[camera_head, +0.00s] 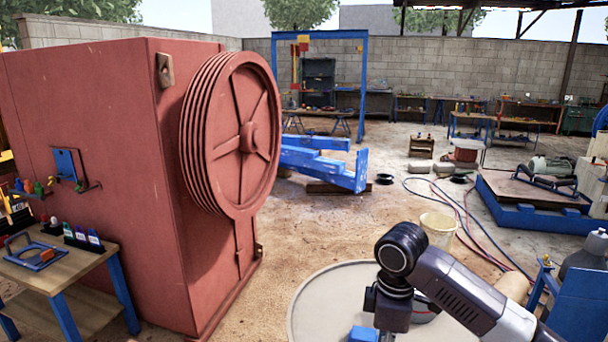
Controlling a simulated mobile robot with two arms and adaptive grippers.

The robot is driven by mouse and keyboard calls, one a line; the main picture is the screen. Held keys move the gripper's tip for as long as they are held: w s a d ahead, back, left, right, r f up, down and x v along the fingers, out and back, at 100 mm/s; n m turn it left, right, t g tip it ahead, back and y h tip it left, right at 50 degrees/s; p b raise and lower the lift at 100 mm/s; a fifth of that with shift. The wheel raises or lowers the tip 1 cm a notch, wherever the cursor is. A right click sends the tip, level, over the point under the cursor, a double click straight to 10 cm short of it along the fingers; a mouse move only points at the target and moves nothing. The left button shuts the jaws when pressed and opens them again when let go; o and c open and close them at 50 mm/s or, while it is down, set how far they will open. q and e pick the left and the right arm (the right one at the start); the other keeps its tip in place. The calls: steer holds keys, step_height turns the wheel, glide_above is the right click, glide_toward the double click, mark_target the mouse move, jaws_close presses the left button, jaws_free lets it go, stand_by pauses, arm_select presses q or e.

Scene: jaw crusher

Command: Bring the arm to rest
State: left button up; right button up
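My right arm (455,290) comes in from the lower right and bends down at a dark rounded joint. Its lower end, with what looks like the top of my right gripper (392,312), points down over a round pale table (325,300). The fingertips are hidden below the bottom edge, so I cannot tell if they are open or hold anything. A small blue object (362,333) shows at the bottom edge beside it; whether they touch is unclear. My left arm and gripper are not in view.
A large red jaw crusher (110,150) with a ribbed flywheel (240,135) fills the left. A wooden-topped table (60,270) with tools stands before it. A cream bucket (438,228) and hoses lie beyond my arm. A blue stand (580,300) is at right. Open sandy ground lies mid-frame.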

steer(key=s+a+f+m+t+y, duration=0.1)
steer(key=s+a+f+m+y, duration=0.1)
steer(key=s+a+f, duration=0.4)
steer(key=s+a+f+m+t+y, duration=0.1)
steer(key=s+a+f+m, duration=0.15)
steer(key=s+f, duration=0.45)
steer(key=s+d+f+m+t+h, duration=0.2)
steer(key=s+d+f+m+h, duration=0.15)
steer(key=s+d+m, duration=0.8)
steer(key=s+d+f+n+g+b, duration=0.1)
steer(key=s+f+n, duration=0.1)
steer(key=f, duration=1.2)
steer(key=s+d+f+n+g+b, duration=0.1)
steer(key=s+f, duration=0.1)
steer(key=f, duration=1.1)
arm_select(q)
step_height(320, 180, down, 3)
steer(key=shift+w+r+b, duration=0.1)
steer(key=shift+b, duration=0.3)
arm_select(e)
steer(key=s+d+f+g, duration=0.1)
steer(key=s+d+f, duration=0.1)
steer(key=s+f, duration=1.5)
steer(key=shift+d+f+n, duration=0.3)
steer(key=shift+f, duration=0.45)
steer(key=shift+y, duration=0.25)
